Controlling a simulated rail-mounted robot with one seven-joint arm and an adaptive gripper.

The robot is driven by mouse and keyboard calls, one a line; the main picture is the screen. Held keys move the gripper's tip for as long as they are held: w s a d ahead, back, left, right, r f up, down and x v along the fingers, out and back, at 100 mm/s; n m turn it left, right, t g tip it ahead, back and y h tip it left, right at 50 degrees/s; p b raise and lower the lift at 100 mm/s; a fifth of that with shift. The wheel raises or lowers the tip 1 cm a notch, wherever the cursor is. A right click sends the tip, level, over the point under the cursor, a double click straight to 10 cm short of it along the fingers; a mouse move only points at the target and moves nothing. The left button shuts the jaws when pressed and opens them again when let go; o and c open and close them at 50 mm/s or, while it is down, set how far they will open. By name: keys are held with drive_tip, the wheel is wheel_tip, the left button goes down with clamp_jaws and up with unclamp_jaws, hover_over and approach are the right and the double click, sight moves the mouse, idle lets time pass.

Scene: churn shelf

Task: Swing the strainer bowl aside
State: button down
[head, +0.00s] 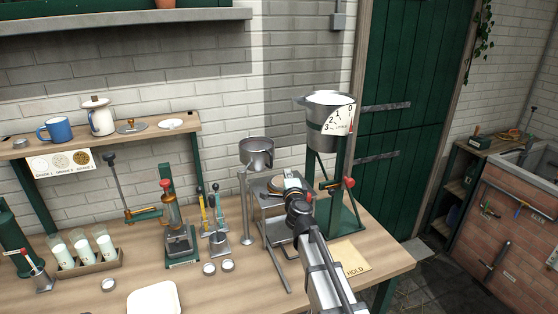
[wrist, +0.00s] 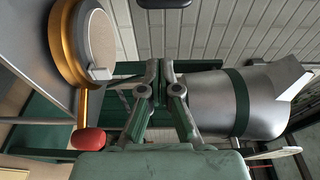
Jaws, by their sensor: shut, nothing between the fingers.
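The strainer bowl is most likely the grey metal bowl (head: 257,150) on a thin upright post in the head view, left of my gripper. I cannot make it out for sure in the wrist view. My gripper (head: 291,176) is above the metal stand, right of the bowl and apart from it in the picture. In the wrist view my gripper (wrist: 160,76) has its fingertips close together with nothing between them. My arm hides part of the stand.
A brass-rimmed round part (wrist: 63,45) with a red-knobbed lever (wrist: 88,139) lies left in the wrist view. A metal pail (head: 325,120) stands on a green frame, right of my gripper; it also shows in the wrist view (wrist: 215,103). A lever press (head: 180,245) and small tools (head: 217,210) stand left.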

drive_tip(key=x, duration=1.1)
drive_tip(key=shift+d, duration=0.15)
drive_tip(key=shift+w+a+b, duration=0.2)
drive_tip(key=shift+a+b, duration=0.1)
drive_tip(key=shift+a, duration=0.25)
drive_tip(key=shift+w+a+b, duration=0.2)
drive_tip(key=shift+a+b, duration=0.1)
drive_tip(key=shift+a, duration=0.3)
drive_tip(key=shift+w+a, duration=0.25)
drive_tip(key=shift+a, duration=0.15)
